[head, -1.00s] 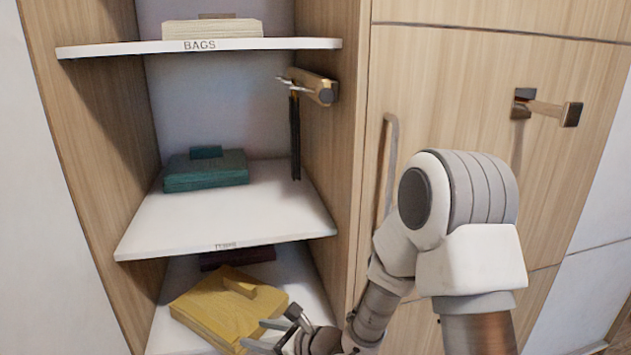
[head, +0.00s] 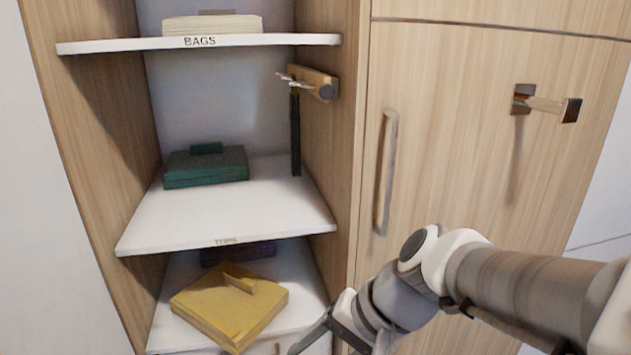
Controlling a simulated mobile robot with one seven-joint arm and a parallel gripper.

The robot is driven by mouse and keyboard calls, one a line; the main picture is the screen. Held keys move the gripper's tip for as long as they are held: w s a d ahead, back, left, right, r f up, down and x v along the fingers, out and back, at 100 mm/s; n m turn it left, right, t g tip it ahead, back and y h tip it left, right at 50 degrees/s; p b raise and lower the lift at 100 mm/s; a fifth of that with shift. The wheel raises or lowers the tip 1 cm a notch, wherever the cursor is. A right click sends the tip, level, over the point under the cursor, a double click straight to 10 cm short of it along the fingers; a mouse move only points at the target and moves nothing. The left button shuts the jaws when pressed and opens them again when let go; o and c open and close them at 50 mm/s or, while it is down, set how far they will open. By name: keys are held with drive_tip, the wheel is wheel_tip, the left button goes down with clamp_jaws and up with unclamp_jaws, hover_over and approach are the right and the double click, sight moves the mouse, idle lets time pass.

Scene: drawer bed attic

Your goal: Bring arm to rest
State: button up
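My arm (head: 470,275) reaches in from the lower right of the head view. It bends down toward my gripper (head: 300,345) at the bottom edge, in front of the lowest visible shelf. Only part of a dark finger shows, and the rest of the gripper is cut off or hidden, so I cannot tell whether it is open. A yellow folded item (head: 225,312) with a raised strip lies on the lowest visible shelf, left of the gripper and apart from the visible finger.
A dark green folded item (head: 205,168) lies on the TOPS shelf (head: 150,225). A cream item (head: 212,26) lies on the BAGS shelf (head: 110,47). A wooden hook rack (head: 315,82) juts from the side wall. The closed door has a long handle (head: 386,175); a peg (head: 545,104) sticks out farther right.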

drive_tip(key=s+d+r+n+t+h, duration=0.2)
drive_tip(key=d+h, duration=0.1)
drive_tip(key=d, duration=0.3)
drive_tip(key=s+d+r+n+t+h, duration=0.1)
drive_tip(key=d+r+n+h, duration=0.15)
drive_tip(key=d, duration=0.45)
wheel_tip(320, 180, up, 22)
drive_tip(key=p, duration=2.1)
drive_tip(key=shift+s+d+t+h+p, duration=0.25)
drive_tip(key=shift+d+t+h+p, duration=0.1)
drive_tip(key=shift+h, duration=0.1)
drive_tip(key=shift+m, duration=0.25)
drive_tip(key=shift+c, duration=0.8)
drive_tip(key=shift+s, duration=0.1)
